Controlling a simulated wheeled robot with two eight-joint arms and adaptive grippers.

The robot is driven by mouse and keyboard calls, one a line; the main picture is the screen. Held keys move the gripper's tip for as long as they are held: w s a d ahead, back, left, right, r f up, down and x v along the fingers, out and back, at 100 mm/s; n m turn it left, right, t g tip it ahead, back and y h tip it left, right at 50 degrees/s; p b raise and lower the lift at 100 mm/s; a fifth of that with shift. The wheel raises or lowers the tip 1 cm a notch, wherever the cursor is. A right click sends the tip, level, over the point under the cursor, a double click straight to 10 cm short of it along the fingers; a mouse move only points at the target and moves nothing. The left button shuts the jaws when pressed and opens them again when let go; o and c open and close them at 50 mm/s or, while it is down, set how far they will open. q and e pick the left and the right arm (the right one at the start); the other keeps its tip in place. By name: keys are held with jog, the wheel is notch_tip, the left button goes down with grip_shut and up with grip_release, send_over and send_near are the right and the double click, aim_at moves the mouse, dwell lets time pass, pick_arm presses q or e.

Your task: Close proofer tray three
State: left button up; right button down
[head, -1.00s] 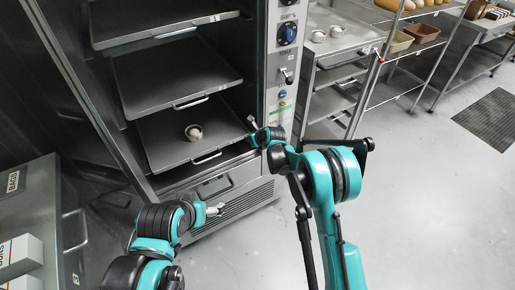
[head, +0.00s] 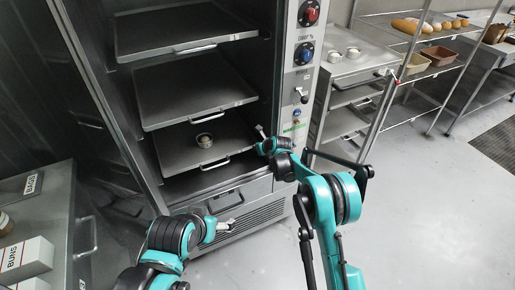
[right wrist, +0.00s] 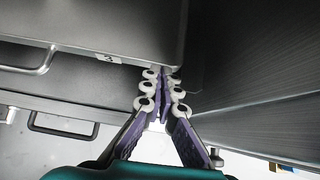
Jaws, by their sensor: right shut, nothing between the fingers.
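Proofer tray three (head: 181,160) is the lowest tray showing in the head view, a grey metal sheet with a bar handle and a small cup of dough (head: 203,140) on it. It sticks partly out of the proofer. In the right wrist view its front (right wrist: 85,52) bears a "3" label, with the handle (right wrist: 28,68) at left. My right gripper (head: 260,131) is shut and empty at the tray's front right corner. Its fingertips (right wrist: 163,76) overlap the front edge; contact is not certain. My left gripper (head: 228,225) is low before the proofer; its jaw opening is unclear.
Two other trays (head: 185,28) (head: 190,95) stick out above. The proofer's control panel (head: 303,75) stands just right of the trays. A closed drawer (head: 226,197) is below. A counter with boxes (head: 25,262) is at left, and a steel rack (head: 350,65) at right. Floor is clear at front right.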

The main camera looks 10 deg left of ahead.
jog(key=v, duration=1.2)
